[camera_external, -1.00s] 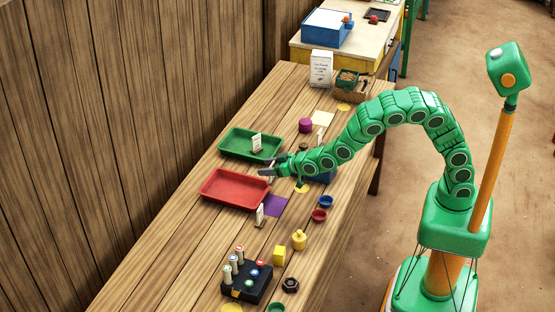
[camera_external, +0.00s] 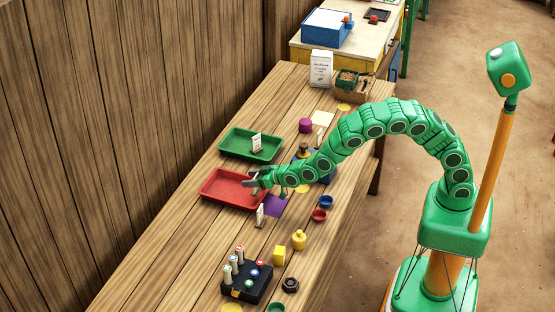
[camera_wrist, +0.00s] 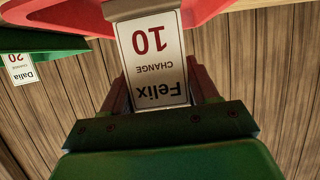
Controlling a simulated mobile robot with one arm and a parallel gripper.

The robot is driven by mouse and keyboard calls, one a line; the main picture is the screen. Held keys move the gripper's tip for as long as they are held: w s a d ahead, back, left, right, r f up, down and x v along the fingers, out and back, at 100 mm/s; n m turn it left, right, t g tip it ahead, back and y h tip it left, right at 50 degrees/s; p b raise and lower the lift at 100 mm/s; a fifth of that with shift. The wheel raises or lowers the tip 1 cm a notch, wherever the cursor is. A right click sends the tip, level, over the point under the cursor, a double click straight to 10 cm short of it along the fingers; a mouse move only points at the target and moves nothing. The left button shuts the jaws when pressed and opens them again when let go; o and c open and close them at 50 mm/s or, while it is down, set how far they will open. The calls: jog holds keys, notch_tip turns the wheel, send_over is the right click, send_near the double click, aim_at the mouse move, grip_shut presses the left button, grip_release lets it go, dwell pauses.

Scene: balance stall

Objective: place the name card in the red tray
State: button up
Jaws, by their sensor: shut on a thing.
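The name card (camera_wrist: 157,65) shows in the wrist view with "Felix", "CHANGE" and "10", upside down in the picture. My gripper (camera_external: 256,180) is shut on it, with a jaw at each side of the card in the wrist view. A tan-grey base (camera_wrist: 140,8) shows at the card's far end. The red tray (camera_external: 222,201) lies on the wooden table, and my gripper is over its right rear part. The red tray (camera_wrist: 60,12) also fills the top of the wrist view. I cannot tell whether the card touches the tray.
A green tray (camera_external: 232,143) behind the red one holds a card (camera_external: 256,143) reading "Dalia" and "20" in the wrist view (camera_wrist: 19,68). A black peg block (camera_external: 240,290) is at the front.

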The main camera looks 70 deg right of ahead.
jog(key=shift+w+f, duration=0.2)
jog(key=shift+f, duration=1.5)
jog(key=shift+f, duration=0.15)
jog(key=o, duration=1.3)
jog(key=shift+o, duration=0.2)
jog(key=shift+r, duration=0.2)
jog(key=v, duration=1.2)
